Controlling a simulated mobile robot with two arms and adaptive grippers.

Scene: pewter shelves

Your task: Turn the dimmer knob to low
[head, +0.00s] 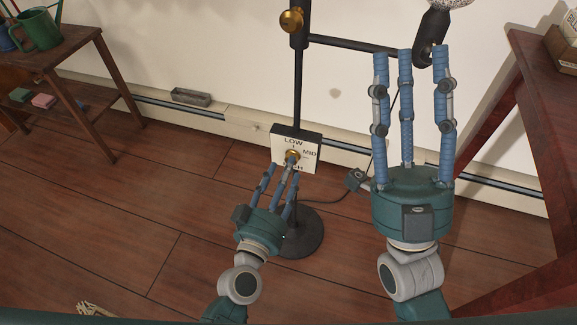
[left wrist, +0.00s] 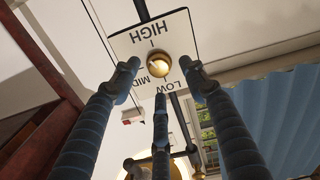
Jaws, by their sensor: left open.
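The dimmer knob (head: 293,155) is a small round brass knob on a white panel (head: 308,142) lettered LOW, MID and HIGH, fixed to a black floor stand (head: 298,90). In the left wrist view the knob (left wrist: 158,64) sits between the words; where it points is unclear. My left gripper (head: 286,169) is open, its three fingertips just in front of the knob. In the left wrist view its fingertips (left wrist: 160,76) are spread around the knob; contact cannot be told. My right gripper (head: 411,56) is open and empty, fingers straight, right of the panel.
The stand's round black base (head: 302,232) is on the wood floor, with a cable running right. A brass fitting (head: 291,20) sits higher on the stand. A wooden side table (head: 62,55) with a green watering can (head: 37,31) is at left, a reddish table (head: 545,110) at right.

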